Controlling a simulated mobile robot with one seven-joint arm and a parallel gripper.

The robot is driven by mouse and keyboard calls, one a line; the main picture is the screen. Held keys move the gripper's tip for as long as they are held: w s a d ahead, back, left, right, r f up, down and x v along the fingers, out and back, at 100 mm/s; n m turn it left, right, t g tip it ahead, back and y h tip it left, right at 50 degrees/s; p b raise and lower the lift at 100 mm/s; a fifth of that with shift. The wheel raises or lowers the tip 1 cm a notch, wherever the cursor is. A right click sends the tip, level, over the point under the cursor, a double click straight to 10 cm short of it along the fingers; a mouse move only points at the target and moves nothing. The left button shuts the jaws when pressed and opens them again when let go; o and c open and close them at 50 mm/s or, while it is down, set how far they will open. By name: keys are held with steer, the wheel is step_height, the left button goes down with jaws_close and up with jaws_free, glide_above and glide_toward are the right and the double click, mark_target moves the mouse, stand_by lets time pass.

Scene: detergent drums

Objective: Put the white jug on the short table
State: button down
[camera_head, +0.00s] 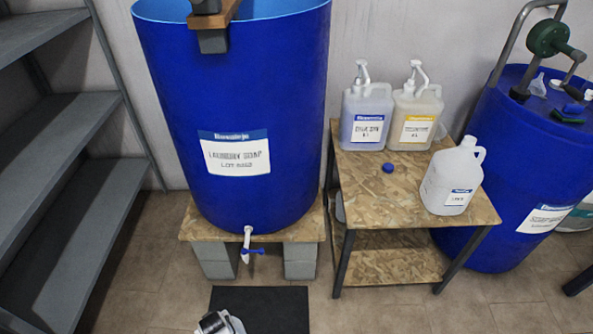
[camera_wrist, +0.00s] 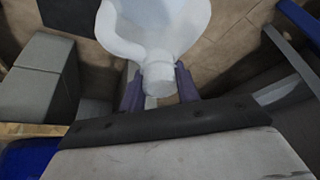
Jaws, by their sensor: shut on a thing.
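A white jug (camera_wrist: 170,22) with a loop handle and a pale cap fills the top middle of the wrist view. My gripper (camera_wrist: 158,84) is shut on it at the neck and cap, one dark finger on each side. The jug's lower part runs out of the picture. The short table (camera_head: 385,205) has a brown patterned top and a lower shelf. Another white jug (camera_head: 453,178) with a small blue label stands at its right front, apart from my gripper. In the head view the held jug cannot be made out clearly.
Two pump bottles (camera_head: 366,115) (camera_head: 416,118) and a blue cap (camera_head: 388,167) are on the table. A blue drum (camera_head: 240,105) on a block stand is left of it, another (camera_head: 510,190) right. Grey shelves (camera_head: 60,190) stand far left. A dark mat (camera_head: 265,308) lies in front.

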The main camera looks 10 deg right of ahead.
steer(key=w+d+r+m+h, duration=0.2)
steer(key=w+d+r+m, duration=0.3)
steer(key=d+r, duration=1.3)
steer(key=w+d+r+m+g+h, duration=0.1)
steer(key=w+d+r+m, duration=0.4)
steer(key=d+r, duration=1.4)
steer(key=w+d+r+m+h, duration=0.2)
steer(key=w+d+r+m, duration=0.3)
steer(key=d+r, duration=1.3)
step_height(320, 180, up, 13)
steer(key=shift+w+d+f+m+g+h, duration=0.15)
steer(key=shift+d+m+g+h, duration=0.2)
steer(key=shift+m, duration=0.55)
steer(key=shift+w+a, duration=0.1)
